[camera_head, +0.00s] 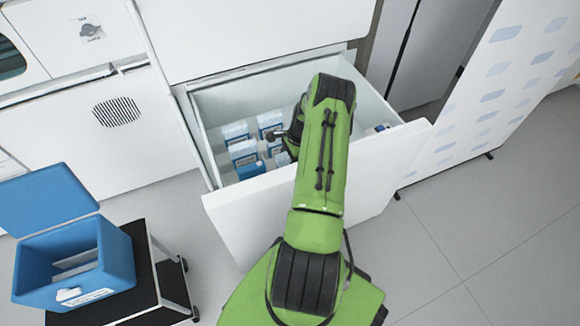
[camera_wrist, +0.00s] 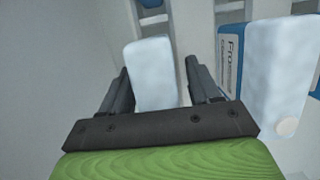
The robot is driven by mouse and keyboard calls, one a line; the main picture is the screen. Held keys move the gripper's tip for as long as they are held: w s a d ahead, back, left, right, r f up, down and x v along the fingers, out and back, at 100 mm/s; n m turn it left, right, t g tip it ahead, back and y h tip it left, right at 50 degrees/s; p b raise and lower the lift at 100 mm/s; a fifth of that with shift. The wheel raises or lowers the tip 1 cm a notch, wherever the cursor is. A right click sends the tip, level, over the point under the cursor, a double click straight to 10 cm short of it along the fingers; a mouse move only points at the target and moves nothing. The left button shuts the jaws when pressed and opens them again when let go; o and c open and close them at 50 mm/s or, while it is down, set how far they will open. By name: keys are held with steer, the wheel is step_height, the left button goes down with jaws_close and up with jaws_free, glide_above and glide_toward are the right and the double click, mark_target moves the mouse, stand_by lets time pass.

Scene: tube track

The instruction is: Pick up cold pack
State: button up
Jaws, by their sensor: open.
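Several blue-and-white cold packs stand in the open white drawer (camera_head: 380,190) in the head view, one of them a cold pack (camera_head: 246,158) at the front left. My green arm reaches into the drawer and hides part of its contents. In the wrist view, my gripper (camera_wrist: 160,88) is open, with one finger on each side of a pale, frosty cold pack (camera_wrist: 152,72). I cannot tell whether the fingers touch it. Another cold pack (camera_wrist: 268,75) with a blue printed label stands just right of the right finger.
A blue cooler box (camera_head: 105,262) with its lid open stands on a black-topped cart (camera_head: 150,268) at the left. White cabinet fronts rise behind the drawer. A patterned white panel (camera_head: 490,85) stands at the right. The grey floor at lower right is clear.

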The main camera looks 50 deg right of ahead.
steer(key=shift+c, duration=0.3)
jaws_close()
step_height(320, 180, up, 11)
steer(key=p, duration=0.3)
steer(key=shift+f+p, duration=0.2)
steer(key=shift+p, duration=0.2)
